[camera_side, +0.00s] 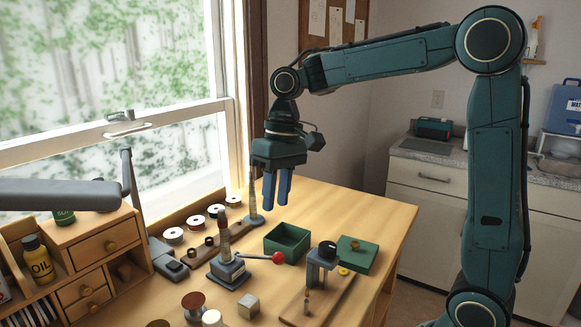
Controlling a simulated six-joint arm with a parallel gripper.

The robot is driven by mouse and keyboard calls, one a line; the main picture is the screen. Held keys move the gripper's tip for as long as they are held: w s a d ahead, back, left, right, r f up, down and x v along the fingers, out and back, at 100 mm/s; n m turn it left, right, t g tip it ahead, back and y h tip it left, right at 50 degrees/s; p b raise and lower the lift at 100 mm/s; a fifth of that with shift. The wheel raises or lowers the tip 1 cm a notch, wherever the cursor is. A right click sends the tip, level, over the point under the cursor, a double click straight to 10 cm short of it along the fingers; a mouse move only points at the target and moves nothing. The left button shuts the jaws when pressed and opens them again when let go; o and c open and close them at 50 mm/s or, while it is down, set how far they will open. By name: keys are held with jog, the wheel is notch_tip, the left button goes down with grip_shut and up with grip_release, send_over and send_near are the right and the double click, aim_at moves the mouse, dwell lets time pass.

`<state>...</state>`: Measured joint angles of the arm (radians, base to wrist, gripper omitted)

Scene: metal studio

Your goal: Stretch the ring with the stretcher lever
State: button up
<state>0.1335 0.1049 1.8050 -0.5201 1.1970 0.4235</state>
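The ring stretcher (228,271) stands on the wooden bench. It has a grey base, an upright post with a reddish-brown top, and a lever with a red ball knob (278,258) pointing right. A ring cannot be made out clearly on its post. A small yellow ring-like piece (344,271) lies beside the black-topped grey tool at right; I cannot tell whether it is the ring. My gripper (276,203) hangs above the back of the bench, above and apart from the lever, pointing down. Its two blue fingers are apart, with nothing visible between them.
A tapered rod on a stand (253,208) is just left of my gripper. An open green box (287,235) sits below it, with a green lid (356,255) to the right. Several spools, a metal cube (248,306) and the black-topped tool (321,262) surround the stretcher.

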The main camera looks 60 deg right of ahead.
aim_at(270, 258)
jog(key=shift+f, duration=0.1)
jog(key=f, duration=0.4)
jog(key=a+f, duration=0.1)
jog(key=f, duration=0.4)
jog(key=a+f, duration=0.1)
jog(key=f, duration=0.3)
jog(key=shift+w+a+f, duration=0.1)
jog(key=shift+a+f, duration=0.1)
jog(key=shift+a, duration=0.05)
grip_shut()
